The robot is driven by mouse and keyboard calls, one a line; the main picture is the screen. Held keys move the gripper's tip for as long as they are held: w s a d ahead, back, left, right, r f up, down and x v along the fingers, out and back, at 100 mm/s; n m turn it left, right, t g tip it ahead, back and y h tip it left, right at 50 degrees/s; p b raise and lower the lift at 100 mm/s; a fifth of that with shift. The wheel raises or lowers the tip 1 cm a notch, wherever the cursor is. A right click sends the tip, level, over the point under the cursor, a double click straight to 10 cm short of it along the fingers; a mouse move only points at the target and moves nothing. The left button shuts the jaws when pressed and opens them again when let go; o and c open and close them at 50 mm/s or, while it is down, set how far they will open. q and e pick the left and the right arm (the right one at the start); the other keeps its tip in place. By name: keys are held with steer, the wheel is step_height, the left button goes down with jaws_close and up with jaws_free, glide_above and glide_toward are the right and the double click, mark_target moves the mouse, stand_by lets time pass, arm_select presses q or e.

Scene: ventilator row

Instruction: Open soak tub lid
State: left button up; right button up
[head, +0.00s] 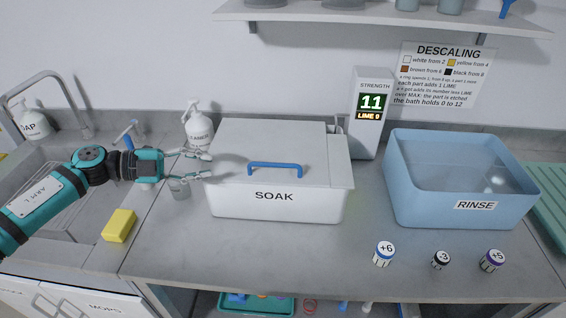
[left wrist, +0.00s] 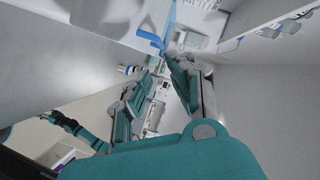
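The white soak tub (head: 275,206), labelled SOAK, stands on the counter in the middle of the head view. Its flat white lid (head: 270,143) lies closed on top. A blue bar handle (head: 275,166) is on the lid near its front edge. My left gripper (head: 208,164) is at the tub's left edge, with its fingers pointing right toward the handle. Its fingers are apart with nothing between them, and it is clear of the handle. The left wrist view shows its spread fingers (left wrist: 160,72) and a blue bar, probably the handle (left wrist: 150,38). The tub's inside is hidden.
A yellow sponge (head: 119,225) lies by the sink. A strength display (head: 371,110) and blue rinse tub (head: 430,205) are right. Small labelled jars (head: 384,254) stand in front.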

arm_select(q)
steer(key=d, duration=0.1)
steer(key=p, duration=0.2)
glide_toward(269, 165)
steer(key=p+x, duration=0.2)
steer(key=x, duration=0.8)
steer(key=shift+p, duration=0.4)
steer(key=shift+x, duration=0.8)
arm_select(e)
steer(key=shift+s+a+r, duration=0.1)
steer(key=shift+a+r, duration=0.05)
steer(key=shift+r, duration=0.7)
steer(key=shift+s+a+r, duration=0.1)
steer(key=shift+s+r, duration=0.05)
steer(key=shift+r, duration=0.7)
steer(key=shift+s+a+r, duration=0.1)
steer(key=shift+a+r, duration=0.05)
steer(key=shift+r, duration=0.7)
arm_select(q)
steer(key=shift+c, duration=0.3)
jaws_close()
arm_select(e)
steer(key=shift+w+a, duration=0.1)
